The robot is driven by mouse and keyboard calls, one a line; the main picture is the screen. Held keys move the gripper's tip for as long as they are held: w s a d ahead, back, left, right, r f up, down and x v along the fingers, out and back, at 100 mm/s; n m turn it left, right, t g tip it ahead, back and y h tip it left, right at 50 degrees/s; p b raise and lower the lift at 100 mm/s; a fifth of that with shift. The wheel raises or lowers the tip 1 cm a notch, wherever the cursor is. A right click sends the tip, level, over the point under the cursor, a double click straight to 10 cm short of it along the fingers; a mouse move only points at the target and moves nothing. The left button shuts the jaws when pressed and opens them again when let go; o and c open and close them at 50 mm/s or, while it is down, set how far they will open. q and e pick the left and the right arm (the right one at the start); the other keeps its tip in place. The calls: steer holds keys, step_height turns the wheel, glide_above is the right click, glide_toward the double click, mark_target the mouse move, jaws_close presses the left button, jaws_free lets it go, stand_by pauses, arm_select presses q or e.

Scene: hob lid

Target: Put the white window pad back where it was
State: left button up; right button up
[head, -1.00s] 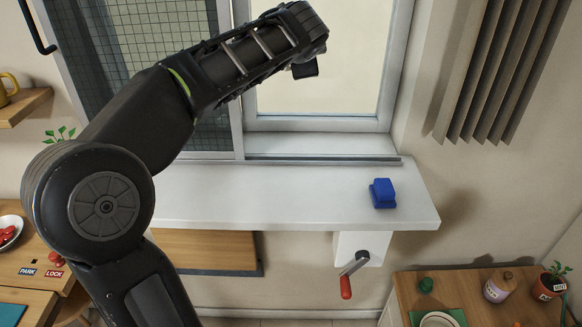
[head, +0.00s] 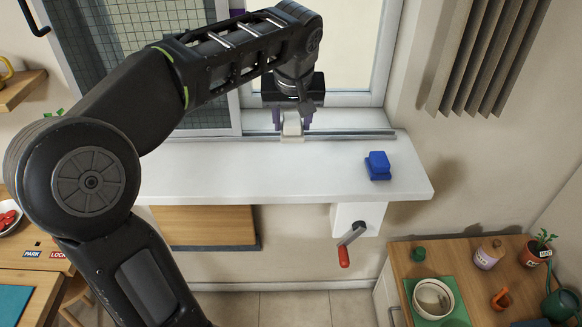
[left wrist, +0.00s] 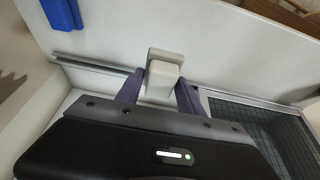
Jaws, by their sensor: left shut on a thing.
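The white window pad (head: 292,128) is a small pale block between the purple fingers of my left gripper (head: 291,119). In the left wrist view the pad (left wrist: 163,72) sits between the two fingers (left wrist: 160,92), and its wider end sticks out past them. My left gripper is shut on it and points down over the back of the white window sill (head: 300,176), by the window track (head: 350,135). I cannot tell whether the pad touches the sill or track. My right gripper is not in view.
A blue pad (head: 377,166) stands on the sill to the right, also in the left wrist view (left wrist: 62,14). A crank with a red handle (head: 344,256) hangs below the sill. The mesh-covered sash (head: 110,60) is at left. The sill's middle is clear.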

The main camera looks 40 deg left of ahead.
mark_target(293, 138)
arm_select(q)
steer(key=shift+f, duration=3.1)
steer(key=shift+f, duration=1.85)
steer(key=shift+f, duration=0.2)
steer(key=o, duration=1.2)
steer(key=shift+r, duration=0.1)
steer(key=v, duration=1.2)
steer(key=shift+a+r, duration=0.1)
